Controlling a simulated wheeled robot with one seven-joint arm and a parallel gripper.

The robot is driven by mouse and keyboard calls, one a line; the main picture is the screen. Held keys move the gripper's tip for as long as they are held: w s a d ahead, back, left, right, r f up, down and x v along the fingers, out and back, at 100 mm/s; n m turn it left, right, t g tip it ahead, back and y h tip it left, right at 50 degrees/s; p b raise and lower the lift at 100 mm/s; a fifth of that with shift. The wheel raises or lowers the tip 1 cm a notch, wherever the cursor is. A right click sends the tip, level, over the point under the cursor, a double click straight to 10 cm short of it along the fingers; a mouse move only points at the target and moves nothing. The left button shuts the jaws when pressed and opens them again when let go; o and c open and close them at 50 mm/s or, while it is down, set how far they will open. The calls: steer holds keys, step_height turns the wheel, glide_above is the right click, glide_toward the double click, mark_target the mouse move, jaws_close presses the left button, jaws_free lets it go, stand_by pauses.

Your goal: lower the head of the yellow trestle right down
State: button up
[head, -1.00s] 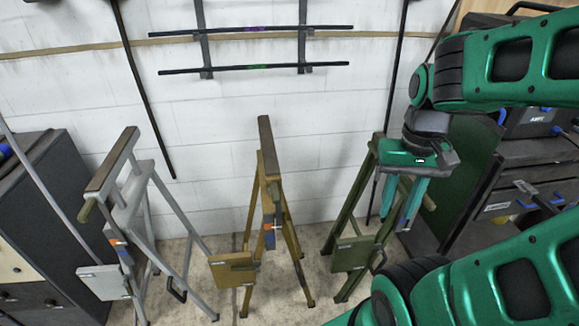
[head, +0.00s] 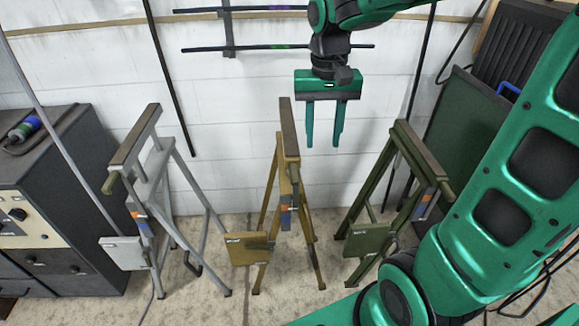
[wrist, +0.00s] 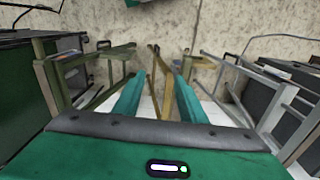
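The yellow trestle (head: 270,205) stands in the middle of the head view, between a grey and a green trestle. Its head (head: 289,130) is a narrow brown-topped bar, raised well above the legs. A yellow plate (head: 246,249) hangs low at its left, and a blue part (head: 285,217) sits on its post. My gripper (head: 323,145) is open and empty, fingers pointing down, just right of the yellow trestle's head in the picture and apart from it. In the wrist view the yellow trestle (wrist: 161,85) shows between my open fingers (wrist: 155,95).
The grey trestle (head: 160,190) stands left and the green trestle (head: 392,190) right, each with a hanging plate. A dark cabinet (head: 85,160) is at far left. Wall rails (head: 250,47) and a white wall are behind. Bare floor lies between the trestles.

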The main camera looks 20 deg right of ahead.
glide_above(294, 171)
steer(key=shift+n, duration=0.3)
step_height(294, 171, down, 11)
steer(key=shift+r, duration=0.15)
